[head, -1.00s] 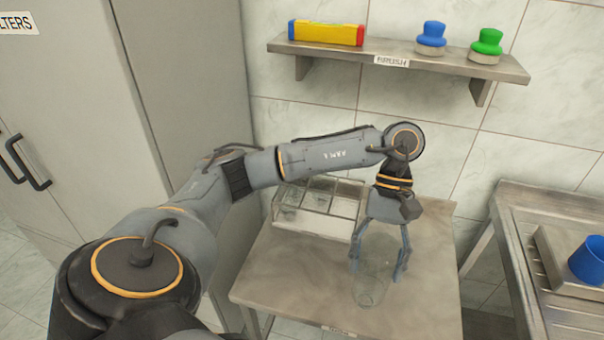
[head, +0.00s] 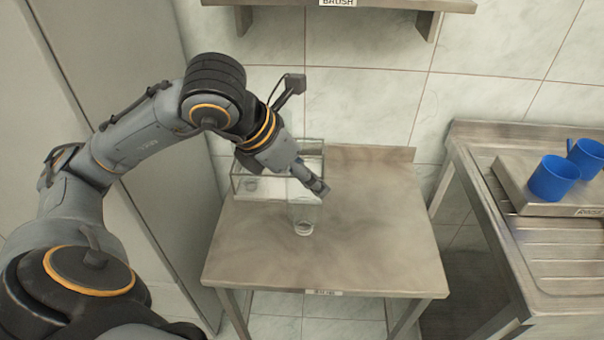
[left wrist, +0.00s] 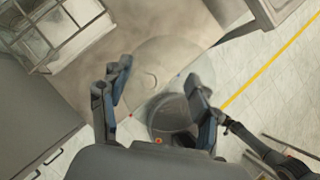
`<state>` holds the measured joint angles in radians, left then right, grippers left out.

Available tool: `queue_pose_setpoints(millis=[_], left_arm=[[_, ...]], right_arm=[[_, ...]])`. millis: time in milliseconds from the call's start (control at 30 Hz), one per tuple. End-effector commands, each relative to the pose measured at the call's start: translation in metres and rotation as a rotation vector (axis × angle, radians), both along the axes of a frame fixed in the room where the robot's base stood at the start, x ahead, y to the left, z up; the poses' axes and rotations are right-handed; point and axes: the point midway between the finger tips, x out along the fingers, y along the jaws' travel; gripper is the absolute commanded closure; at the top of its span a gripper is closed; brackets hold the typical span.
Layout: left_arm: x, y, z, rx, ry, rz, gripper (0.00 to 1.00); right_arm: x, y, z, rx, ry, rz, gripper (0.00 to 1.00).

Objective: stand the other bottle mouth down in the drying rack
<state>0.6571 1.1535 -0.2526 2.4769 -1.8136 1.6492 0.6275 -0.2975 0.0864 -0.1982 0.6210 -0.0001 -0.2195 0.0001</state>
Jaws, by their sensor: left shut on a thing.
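A clear, see-through bottle (head: 303,213) is above the front middle of the table, just right of the rack. Its round lower end shows near the table top; I cannot tell whether it touches. My left gripper (head: 318,187) comes in tilted from the upper left and is shut on the bottle's upper part. In the left wrist view its two fingers (left wrist: 162,98) stand apart with the faint bottle between them. The clear-walled drying rack (head: 277,196) stands at the table's back left. It also shows in the left wrist view (left wrist: 50,35). My right gripper is out of view.
The table (head: 375,240) is clear on its right and front. A metal stand with blue cups (head: 553,178) is on the right counter. A wall shelf (head: 385,4) is above the table. A tall grey cabinet (head: 130,60) is on the left.

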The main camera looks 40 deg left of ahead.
Motion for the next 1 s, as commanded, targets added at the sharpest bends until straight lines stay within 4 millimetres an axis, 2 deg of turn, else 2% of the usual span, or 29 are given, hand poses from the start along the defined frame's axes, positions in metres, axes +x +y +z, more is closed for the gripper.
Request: queue_pose_setpoints(millis=[233,433,567,667,1000], left_arm=[[-0.001,0.003,0.007,-0.003,0.003,0.144,0.59],[0.009,0.01,0.011,-0.005,0.013,0.153,0.59],[0.019,0.019,0.011,-0.001,0.014,0.151,0.59],[0.034,0.026,0.005,-0.004,0.006,0.151,0.59],[0.078,0.052,0.004,-0.005,0.007,0.15,0.59]], right_arm=[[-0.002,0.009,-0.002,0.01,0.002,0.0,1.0],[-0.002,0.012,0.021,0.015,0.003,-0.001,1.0],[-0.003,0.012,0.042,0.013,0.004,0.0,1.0],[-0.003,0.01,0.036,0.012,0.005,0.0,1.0],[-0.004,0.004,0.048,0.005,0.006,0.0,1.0]])
